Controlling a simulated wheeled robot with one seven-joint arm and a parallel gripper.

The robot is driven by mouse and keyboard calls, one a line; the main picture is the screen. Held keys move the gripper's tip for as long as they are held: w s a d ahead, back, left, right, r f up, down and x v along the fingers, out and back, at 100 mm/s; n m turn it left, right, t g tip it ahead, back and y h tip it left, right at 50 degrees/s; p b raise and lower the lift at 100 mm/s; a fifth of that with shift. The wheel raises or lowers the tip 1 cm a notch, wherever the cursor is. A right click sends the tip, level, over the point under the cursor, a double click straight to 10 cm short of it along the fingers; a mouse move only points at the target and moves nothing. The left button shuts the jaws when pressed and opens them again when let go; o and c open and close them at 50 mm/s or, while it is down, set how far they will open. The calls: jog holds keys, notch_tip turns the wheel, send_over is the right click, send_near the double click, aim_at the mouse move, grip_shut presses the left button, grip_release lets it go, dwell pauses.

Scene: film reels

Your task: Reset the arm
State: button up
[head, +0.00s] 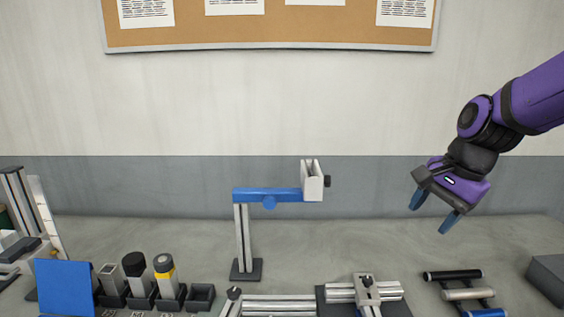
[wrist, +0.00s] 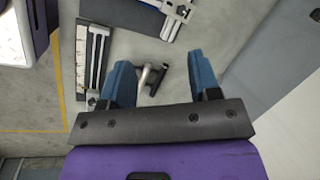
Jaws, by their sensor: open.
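My gripper (head: 428,220) hangs in the air at the right of the head view, above the bench and in front of the wall. Its two blue fingers are apart with nothing held between them. They also show spread in the wrist view (wrist: 157,62). A blue horizontal arm (head: 280,195) stands near the middle of the head view on an upright grey post (head: 242,235) with a dark base. A pale, open-topped bracket (head: 314,182) is at its right end. My gripper is to the right of this arm and well apart from it.
Metal rails (head: 280,305) and a clamp-like block (head: 366,289) lie at front centre. Rollers (head: 468,294) and a dark box (head: 548,275) are at right. The bench's back is mostly clear.

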jog(key=s+d+r+n+t+h, duration=0.1)
jog(key=s+r+n, duration=0.2)
jog(key=s+n, duration=0.2)
jog(key=s+d+r+n+t+h, duration=0.1)
jog(key=s+r+n, duration=0.3)
jog(key=s, duration=0.6)
jog(key=shift+s+d+n+t+h, duration=0.25)
jog(key=shift+d+n+t+h, duration=0.25)
jog(key=shift+n, duration=0.6)
jog(key=shift+a, duration=0.1)
